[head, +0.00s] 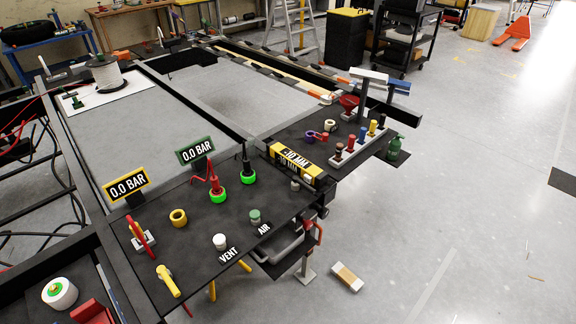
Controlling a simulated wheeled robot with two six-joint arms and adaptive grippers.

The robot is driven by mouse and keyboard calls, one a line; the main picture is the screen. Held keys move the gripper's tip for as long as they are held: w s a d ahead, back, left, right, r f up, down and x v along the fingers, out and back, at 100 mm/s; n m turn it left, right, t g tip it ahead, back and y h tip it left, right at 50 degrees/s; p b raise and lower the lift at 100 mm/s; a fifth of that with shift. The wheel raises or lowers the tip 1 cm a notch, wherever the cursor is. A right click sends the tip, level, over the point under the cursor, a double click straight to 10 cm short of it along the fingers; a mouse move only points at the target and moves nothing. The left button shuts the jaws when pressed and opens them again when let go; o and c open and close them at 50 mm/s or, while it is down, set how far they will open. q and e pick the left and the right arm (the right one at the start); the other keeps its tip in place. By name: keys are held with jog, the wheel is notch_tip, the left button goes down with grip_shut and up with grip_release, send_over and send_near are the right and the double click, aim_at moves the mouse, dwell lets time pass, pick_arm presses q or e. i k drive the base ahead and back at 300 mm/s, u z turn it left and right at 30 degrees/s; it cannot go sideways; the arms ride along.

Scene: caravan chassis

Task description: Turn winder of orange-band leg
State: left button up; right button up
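A grey support leg (306,272) with a flat foot stands on the floor under the right edge of the dark panel. A red-orange handle-like part (318,234) hangs at the panel edge just above it. I cannot tell whether this is the orange band or the winder. Dark bars and bent grey tubes beside the leg partly hide it. A yellow-framed display (296,162) reading about -10 MM stands on the frame above. Neither of my grippers shows in the head view.
The dark panel (215,212) carries green-ringed fittings, VENT and AIR knobs, a yellow lever (168,281) and two 0.0 BAR displays. A rack of coloured pegs (352,150) stands at the right. A small box (347,277) lies on otherwise largely clear floor.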

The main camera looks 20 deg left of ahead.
aim_at(323, 212)
jog(key=z, duration=1.4)
jog(key=i, duration=3.05)
jog(key=u, duration=2.75)
